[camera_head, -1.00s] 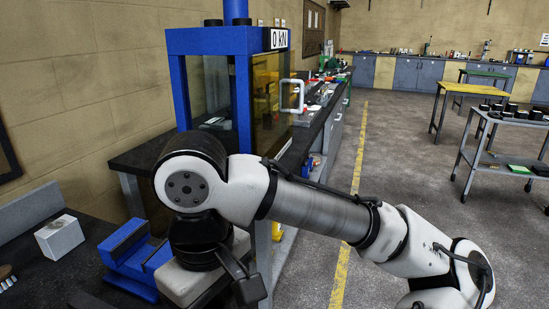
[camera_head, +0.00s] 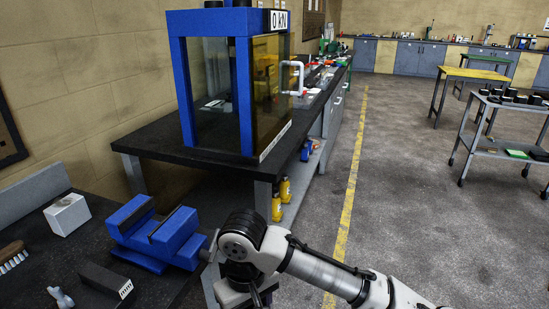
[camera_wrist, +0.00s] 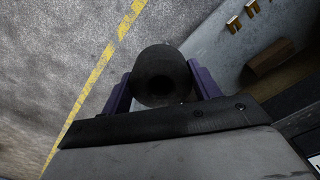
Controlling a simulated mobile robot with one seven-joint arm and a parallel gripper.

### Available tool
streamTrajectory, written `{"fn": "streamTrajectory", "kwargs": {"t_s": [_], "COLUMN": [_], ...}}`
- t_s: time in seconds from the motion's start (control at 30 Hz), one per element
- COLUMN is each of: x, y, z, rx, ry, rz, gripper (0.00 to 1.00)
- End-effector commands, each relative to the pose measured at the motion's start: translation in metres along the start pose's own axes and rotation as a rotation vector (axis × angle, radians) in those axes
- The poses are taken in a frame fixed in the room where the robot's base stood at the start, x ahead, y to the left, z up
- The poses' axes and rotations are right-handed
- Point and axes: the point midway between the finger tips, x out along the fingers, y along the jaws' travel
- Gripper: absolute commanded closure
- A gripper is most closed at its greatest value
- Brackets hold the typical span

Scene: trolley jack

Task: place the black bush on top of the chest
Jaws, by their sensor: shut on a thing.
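Floor with a yellow line shows beyond the bush. In the head view my wrist is at the bottom middle, and the fingers and bush are hidden. I cannot make out a chest for certain in either view.
A blue vise (camera_head: 160,235) and a white block (camera_head: 67,214) are on the dark bench at left. A grey trolley (camera_head: 490,147) is at right. The floor between is clear.

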Motion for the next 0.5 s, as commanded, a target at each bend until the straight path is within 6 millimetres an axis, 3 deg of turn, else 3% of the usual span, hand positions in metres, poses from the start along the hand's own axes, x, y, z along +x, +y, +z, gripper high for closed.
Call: {"fn": "streamTrajectory", "kwargs": {"t_s": [0.03, 0.3, 0.5], "x": [0.023, 0.146, 0.226], "y": [0.008, 0.055, 0.087], "z": [-0.005, -0.04, -0.063], "rx": [0.047, 0.29, 0.449], "ry": [-0.005, -0.006, -0.003], "rz": [-0.01, -0.008, -0.004], "gripper": [0.82, 0.82, 0.82]}}
